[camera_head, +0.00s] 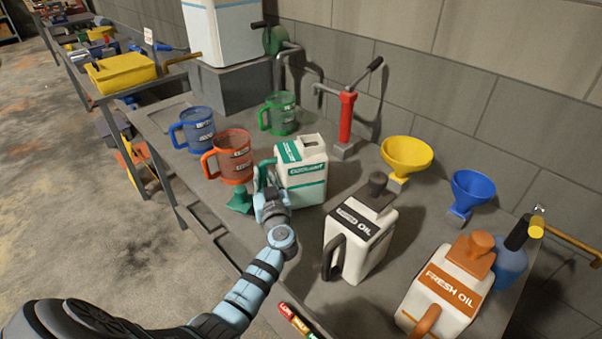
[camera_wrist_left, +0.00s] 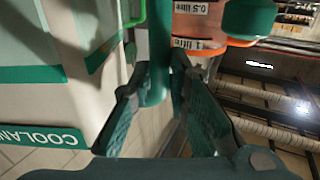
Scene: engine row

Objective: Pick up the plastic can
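The white plastic coolant can (camera_head: 303,180) stands upright on the bench, with green labels and a green handle on its left side. My left gripper (camera_head: 265,190) is at that handle. In the left wrist view, my left gripper's fingertips (camera_wrist_left: 162,75) converge on the green handle (camera_wrist_left: 158,40) from both sides and look shut on it. The can's white body (camera_wrist_left: 45,90) fills the left of that view. Two other cans stand to its right: the used oil can (camera_head: 358,240) with black parts and the fresh oil can (camera_head: 450,285) with orange parts. My right gripper is not in view.
An orange jug (camera_head: 232,152) stands close left of the coolant can, with a blue jug (camera_head: 197,128) and a green jug (camera_head: 281,110) behind. A red pump (camera_head: 347,118), a yellow funnel (camera_head: 406,153) and a blue funnel (camera_head: 472,188) line the back near the wall.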

